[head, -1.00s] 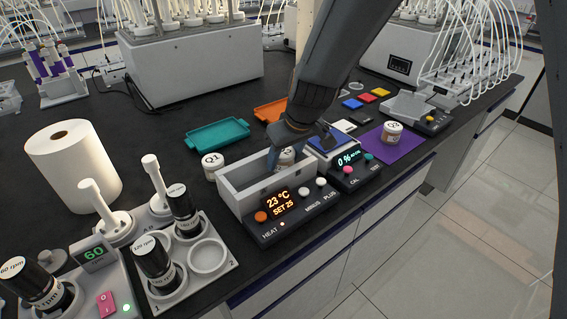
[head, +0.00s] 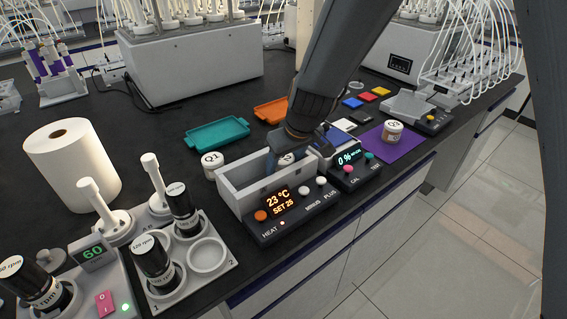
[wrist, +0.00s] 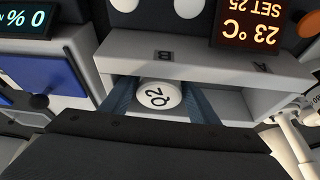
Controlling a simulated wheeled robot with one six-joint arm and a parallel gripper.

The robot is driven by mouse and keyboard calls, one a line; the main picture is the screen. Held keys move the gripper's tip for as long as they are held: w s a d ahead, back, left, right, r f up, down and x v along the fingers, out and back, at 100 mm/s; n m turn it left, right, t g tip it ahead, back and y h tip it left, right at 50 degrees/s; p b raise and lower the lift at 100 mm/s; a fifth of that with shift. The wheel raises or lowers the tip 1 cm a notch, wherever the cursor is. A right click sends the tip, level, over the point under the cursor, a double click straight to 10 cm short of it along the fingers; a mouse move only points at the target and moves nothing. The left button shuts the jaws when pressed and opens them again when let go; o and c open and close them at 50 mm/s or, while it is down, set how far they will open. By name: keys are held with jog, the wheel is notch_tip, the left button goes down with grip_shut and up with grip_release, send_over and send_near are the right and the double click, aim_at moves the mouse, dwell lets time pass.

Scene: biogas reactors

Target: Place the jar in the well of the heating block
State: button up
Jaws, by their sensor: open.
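The heating block (head: 236,196) is a pale open trough with a dark front panel reading 23 °C, SET 25. A white-lidded jar marked Q2 (wrist: 158,95) stands inside the trough, by the wall letter B (wrist: 165,55). In the head view only a bit of this jar (head: 285,158) shows beside my gripper. My gripper (wrist: 160,93) is open, with one bluish finger on each side of the jar. Finger contact cannot be told. The jar's lower part and its seat are hidden.
Another jar (head: 211,166) stands behind the block's left end. A third jar (head: 392,132) stands on a purple mat (head: 376,139). Stirrers and a bottle rack (head: 212,257) stand at the left front.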

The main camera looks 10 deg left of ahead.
jog(key=b+v, duration=0.1)
jog(key=v, duration=1.1)
jog(key=shift+r, duration=0.1)
jog(key=shift+d, duration=0.15)
jog(key=s+d+f+m+h, duration=0.1)
jog(key=s+d+f+m, duration=0.2)
jog(key=d, duration=0.6)
jog(key=s+d+f+m+g+h, duration=0.1)
jog(key=s+d+f+m, duration=0.2)
jog(key=d, duration=0.7)
jog(key=s+d+f+m+g+h, duration=0.1)
jog(key=s+d+f+m, duration=0.2)
jog(key=s+d, duration=0.4)
jog(key=d, duration=0.3)
